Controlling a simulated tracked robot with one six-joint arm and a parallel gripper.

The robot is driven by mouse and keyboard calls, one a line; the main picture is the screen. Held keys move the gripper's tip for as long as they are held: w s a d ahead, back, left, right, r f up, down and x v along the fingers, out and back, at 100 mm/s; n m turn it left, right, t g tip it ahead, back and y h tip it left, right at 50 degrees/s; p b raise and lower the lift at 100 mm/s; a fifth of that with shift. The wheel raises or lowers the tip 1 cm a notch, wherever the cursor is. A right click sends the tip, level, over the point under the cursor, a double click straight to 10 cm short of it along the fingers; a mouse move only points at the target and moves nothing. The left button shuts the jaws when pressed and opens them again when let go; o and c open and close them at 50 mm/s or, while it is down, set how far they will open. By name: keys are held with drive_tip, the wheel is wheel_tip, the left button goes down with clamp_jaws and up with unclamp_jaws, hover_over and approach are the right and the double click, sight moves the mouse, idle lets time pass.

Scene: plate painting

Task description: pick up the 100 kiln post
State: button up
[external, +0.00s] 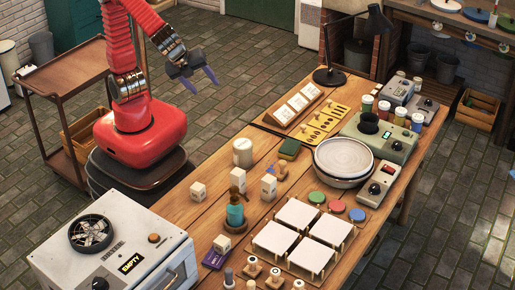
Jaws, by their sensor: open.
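Several small cream block-like pieces with dark marks, which look like kiln posts, stand on the wooden table. One block (198,192) is nearest my arm, another block (268,188) is right of the blue-green bottle, and a third block (222,244) is nearer the front. Their marks are too small to read, so I cannot tell which is the 100 kiln post. My gripper (200,81) is open and empty, raised beyond the table's far left edge, above the floor and well apart from the blocks.
A blue-green bottle (235,215), a cream canister (242,153) and a green sponge (290,149) stand among the blocks. A grey kiln-like box (120,235) fills the front left. White tiles (298,213) and stacked bowls (343,157) occupy the right side.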

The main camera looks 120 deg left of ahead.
sight(232, 178)
drive_tip(key=w+d+m+t+y, duration=0.2)
drive_tip(key=w+d+m+y, duration=0.9)
drive_tip(key=w, duration=0.4)
drive_tip(key=shift+n+h, duration=0.3)
drive_tip(key=shift+h, duration=0.4)
drive_tip(key=f, duration=1.8)
drive_tip(key=d+f, duration=0.1)
drive_tip(key=f, duration=0.9)
drive_tip(key=shift+w+f, duration=0.1)
drive_tip(key=shift+x, duration=1.2)
drive_tip(key=shift+w+a, duration=0.1)
